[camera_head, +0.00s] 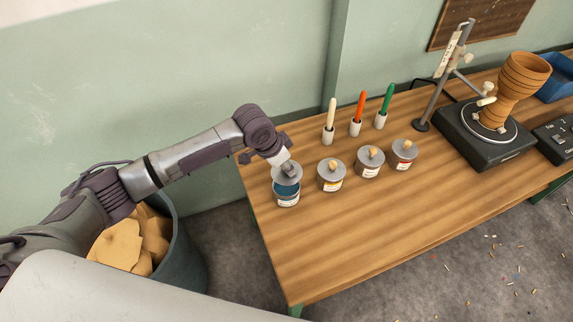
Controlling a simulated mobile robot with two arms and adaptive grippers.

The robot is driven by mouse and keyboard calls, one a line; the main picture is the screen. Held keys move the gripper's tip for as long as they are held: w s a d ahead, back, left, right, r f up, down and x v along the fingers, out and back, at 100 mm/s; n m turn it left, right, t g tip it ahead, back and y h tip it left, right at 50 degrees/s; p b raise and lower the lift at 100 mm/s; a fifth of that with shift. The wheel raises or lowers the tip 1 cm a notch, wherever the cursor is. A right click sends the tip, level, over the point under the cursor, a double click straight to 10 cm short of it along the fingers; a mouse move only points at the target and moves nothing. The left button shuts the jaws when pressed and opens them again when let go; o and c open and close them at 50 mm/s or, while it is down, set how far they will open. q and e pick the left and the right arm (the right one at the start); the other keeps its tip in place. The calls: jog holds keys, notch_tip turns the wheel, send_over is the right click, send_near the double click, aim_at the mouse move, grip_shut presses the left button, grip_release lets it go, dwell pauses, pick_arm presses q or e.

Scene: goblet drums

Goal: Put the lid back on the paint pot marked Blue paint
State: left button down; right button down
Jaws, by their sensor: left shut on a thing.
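The pot with blue paint (287,199) stands open at the left end of the row on the wooden table, with dark blue paint showing inside. Its label is too small to read. My left gripper (287,166) is shut on a round grey lid (280,178). The lid is over the back part of the pot's mouth as seen from here, and the front part is uncovered. I cannot tell whether the lid touches the rim. My right gripper is not in view.
Three lidded pots (331,176) stand to the right, and three brushes in holders (328,136) behind them. A goblet drum (519,82) sits on a black turntable (487,137) farther right. The table's front (360,240) is clear. A bin with wood blocks (184,255) stands left.

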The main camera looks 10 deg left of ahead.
aim_at(283, 174)
pick_arm(q)
jog(key=shift+f+b, duration=1.9)
jog(key=shift+b, duration=0.15)
jog(key=shift+f, duration=0.9)
jog(key=shift+p, duration=0.45)
jog(key=shift+p, duration=0.4)
jog(key=shift+f+p, duration=0.1)
jog(key=shift+p, duration=0.25)
